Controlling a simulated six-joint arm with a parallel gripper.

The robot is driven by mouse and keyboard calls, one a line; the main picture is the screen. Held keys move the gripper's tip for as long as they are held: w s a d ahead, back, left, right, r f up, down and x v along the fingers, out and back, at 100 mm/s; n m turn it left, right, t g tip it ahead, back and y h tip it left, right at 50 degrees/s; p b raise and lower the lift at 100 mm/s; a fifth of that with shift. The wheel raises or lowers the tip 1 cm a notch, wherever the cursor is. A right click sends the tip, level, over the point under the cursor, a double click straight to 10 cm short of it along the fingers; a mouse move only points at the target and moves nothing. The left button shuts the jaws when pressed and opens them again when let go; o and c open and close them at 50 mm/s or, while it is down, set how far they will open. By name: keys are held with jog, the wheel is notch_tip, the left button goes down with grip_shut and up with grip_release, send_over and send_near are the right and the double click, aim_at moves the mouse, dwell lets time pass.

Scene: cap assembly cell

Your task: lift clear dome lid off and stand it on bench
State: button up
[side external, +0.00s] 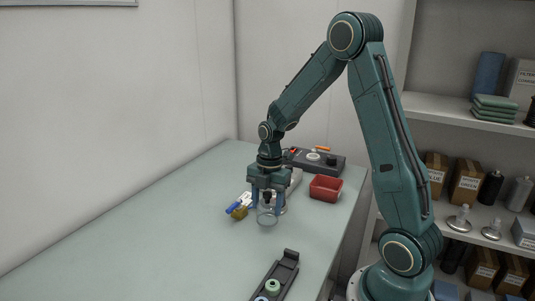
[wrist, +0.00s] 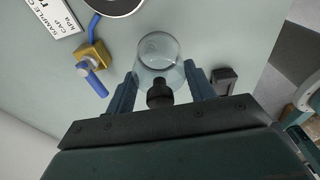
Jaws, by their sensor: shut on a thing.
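The clear dome lid (wrist: 158,48) is a see-through glassy shape, seen between the two blue fingers of my gripper (wrist: 161,78) in the wrist view. A dark knob (wrist: 160,95) shows at its near end, between the fingers. In the side view my gripper (side external: 267,207) points down and is shut on the dome lid (side external: 267,216), which hangs below the fingers, low over the bench (side external: 150,235). I cannot tell whether its rim touches the bench. A round dark-rimmed piece (wrist: 115,4) is cut off at the top of the wrist view, apart from the lid.
A brass block with a blue handle (wrist: 92,55) and a white printed card (wrist: 52,15) lie close by. A red bin (side external: 326,188) and a dark control box (side external: 318,162) stand behind. A dark rack (side external: 285,268) is in front. The bench's left side is clear.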

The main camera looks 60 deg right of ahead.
aim_at(267, 194)
jog(key=shift+f, duration=0.15)
jog(key=shift+f, duration=0.65)
jog(key=shift+f, duration=0.65)
dwell(1.2)
jog(key=o, duration=1.1)
jog(key=shift+o, duration=0.2)
jog(key=shift+r, duration=0.1)
jog(key=shift+r, duration=3.4)
jog(key=shift+r, duration=0.1)
